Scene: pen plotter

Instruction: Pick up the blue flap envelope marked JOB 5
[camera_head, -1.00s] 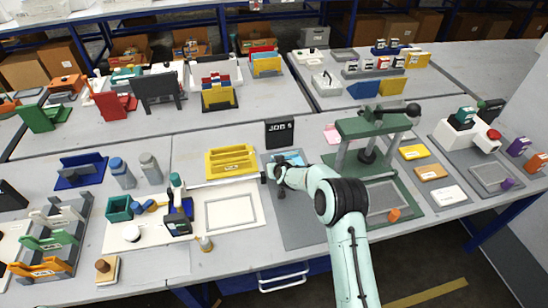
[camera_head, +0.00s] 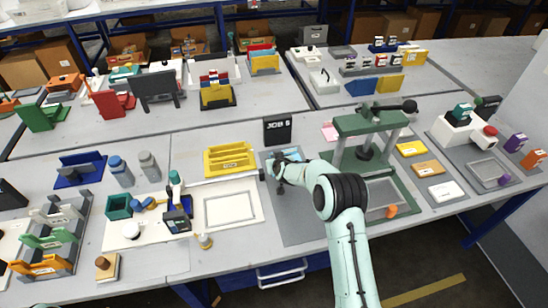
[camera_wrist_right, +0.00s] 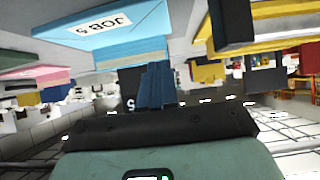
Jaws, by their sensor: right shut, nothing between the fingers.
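The light-blue envelope (camera_head: 291,155) lies on a grey mat behind my right gripper in the head view, partly hidden by it. In the right wrist view the envelope (camera_wrist_right: 112,32) fills the upper left, its white JOB 5 label upside down. My right gripper (camera_head: 272,166) is at the envelope's near left side. Its dark-blue fingers (camera_wrist_right: 157,84) are together and empty, overlapping the envelope's edge in the wrist picture; I cannot tell whether they touch it. A black JOB 5 sign (camera_head: 277,130) stands behind the mat. My left gripper is out of view.
A yellow rack (camera_head: 230,158) stands left of the mat and a green press (camera_head: 368,125) stands to the right. A pink pad (camera_head: 329,132) lies between the sign and press. A white framed tray (camera_head: 230,208) is at the near left. The mat's front part (camera_head: 300,222) is clear.

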